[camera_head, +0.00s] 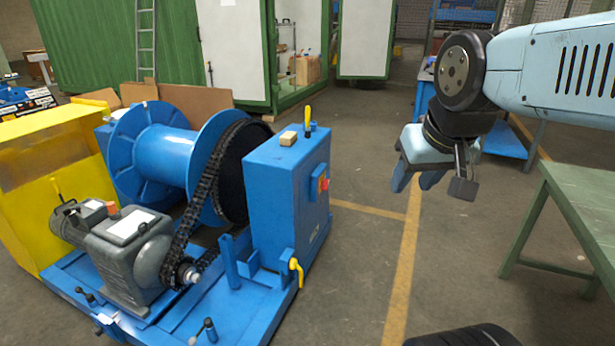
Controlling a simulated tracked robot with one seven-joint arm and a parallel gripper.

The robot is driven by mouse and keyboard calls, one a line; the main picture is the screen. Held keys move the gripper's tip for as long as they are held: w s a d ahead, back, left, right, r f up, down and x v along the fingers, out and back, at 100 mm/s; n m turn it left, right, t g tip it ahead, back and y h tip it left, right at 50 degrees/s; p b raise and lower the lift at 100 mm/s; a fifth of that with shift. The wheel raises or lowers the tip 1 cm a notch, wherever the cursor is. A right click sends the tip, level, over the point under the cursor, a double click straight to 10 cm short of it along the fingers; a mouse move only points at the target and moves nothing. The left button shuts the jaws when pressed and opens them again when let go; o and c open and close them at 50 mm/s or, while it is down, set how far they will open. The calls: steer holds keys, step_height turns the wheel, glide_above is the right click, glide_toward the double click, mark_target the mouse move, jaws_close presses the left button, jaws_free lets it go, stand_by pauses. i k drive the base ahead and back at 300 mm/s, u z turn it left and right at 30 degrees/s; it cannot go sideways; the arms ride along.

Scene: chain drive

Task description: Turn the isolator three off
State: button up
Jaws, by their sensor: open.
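My gripper (415,183) is open and empty, pointing down. It is to the right of the cabinet in the picture, well apart from the switch.
A chain (207,185) runs from the grey motor (130,255) to the blue drum (165,150). A yellow guard (50,190) stands at left. A green table (580,200) is at right. The floor between cabinet and table is clear.

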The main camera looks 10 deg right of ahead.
mark_target(324, 184)
steer(key=u, duration=0.35)
steer(key=i, duration=1.4)
steer(key=z, duration=0.6)
